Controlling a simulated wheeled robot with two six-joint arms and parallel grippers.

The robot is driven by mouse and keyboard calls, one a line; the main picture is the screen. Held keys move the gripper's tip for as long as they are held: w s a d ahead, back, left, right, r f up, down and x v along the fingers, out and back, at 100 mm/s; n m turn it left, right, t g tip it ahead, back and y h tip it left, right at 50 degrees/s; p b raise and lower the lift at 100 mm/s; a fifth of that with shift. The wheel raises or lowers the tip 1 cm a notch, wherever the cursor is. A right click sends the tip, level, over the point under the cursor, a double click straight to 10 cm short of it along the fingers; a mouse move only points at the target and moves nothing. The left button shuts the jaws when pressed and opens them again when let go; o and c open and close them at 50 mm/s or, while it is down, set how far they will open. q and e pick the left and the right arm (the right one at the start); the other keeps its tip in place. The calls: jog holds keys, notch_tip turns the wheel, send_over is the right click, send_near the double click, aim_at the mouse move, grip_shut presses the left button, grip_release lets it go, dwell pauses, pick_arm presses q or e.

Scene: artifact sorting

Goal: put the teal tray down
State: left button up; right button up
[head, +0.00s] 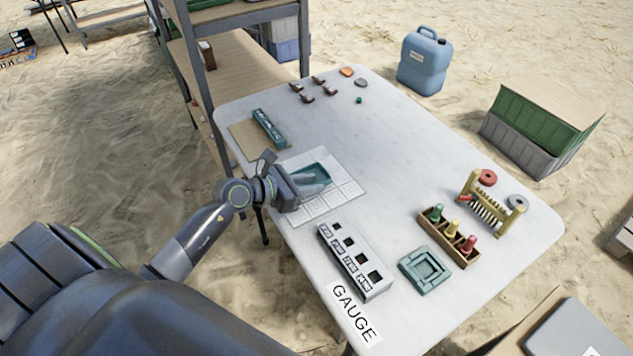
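A teal tray (318,167) is over the white grid sheet (343,198) on the left half of the table. My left gripper (311,183) reaches in from the left and is at the tray's near side, its fingers overlapping the tray and covering part of it. Whether the fingers are closed on its rim, and whether the tray touches the sheet, I cannot tell. A second teal piece, square with a stepped recess (425,268), lies at the table's front right. My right gripper is out of view.
A long teal block (268,128) lies on a tan board behind the sheet. The gauge block (345,278), a wooden rack with coloured pegs (449,240) and a brass stand (488,208) stand nearer and to the right. The table (390,150) is clear mid-back.

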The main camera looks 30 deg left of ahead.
pick_arm(q)
jog(key=v, duration=0.9)
jog(key=shift+s+a+r, duration=0.1)
jog(key=shift+s+a, duration=0.1)
jog(key=shift+s, duration=0.05)
